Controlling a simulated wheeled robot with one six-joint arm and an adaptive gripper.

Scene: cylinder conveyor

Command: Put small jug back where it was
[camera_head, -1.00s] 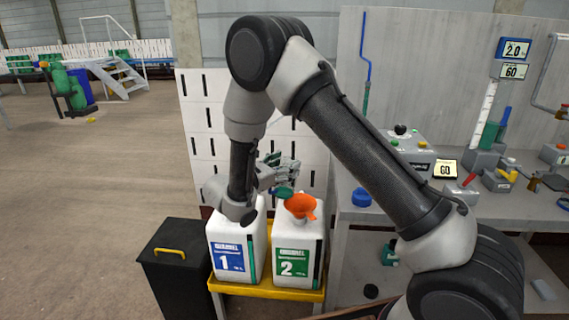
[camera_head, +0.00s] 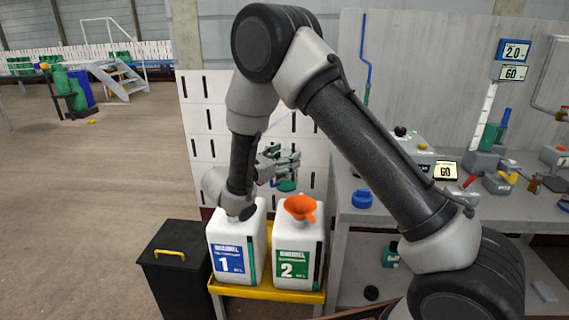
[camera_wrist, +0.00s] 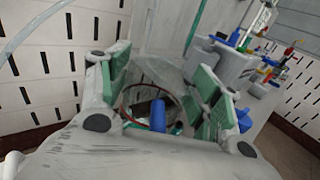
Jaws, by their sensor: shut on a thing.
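My gripper (camera_head: 280,162) is shut on the small jug (camera_head: 287,185), a see-through vessel with a green part low on it in the head view. It is behind and above the orange funnel (camera_head: 300,207), apart from it, and looks roughly upright. In the wrist view the jug's round rim (camera_wrist: 172,93) shows between the green finger pads of my gripper (camera_wrist: 160,88). The jug's contents are hard to tell. The funnel sits in the mouth of the white canister marked 2 (camera_head: 297,240). A white canister marked 1 (camera_head: 229,236) stands beside it.
Both canisters stand on a yellow stand (camera_head: 268,292), with a black bin (camera_head: 176,278) at its left. The grey bench (camera_head: 395,213) at right carries a blue cap (camera_head: 361,199), a scale (camera_head: 446,170) reading 60 and several devices. A white slotted panel (camera_head: 200,115) stands behind.

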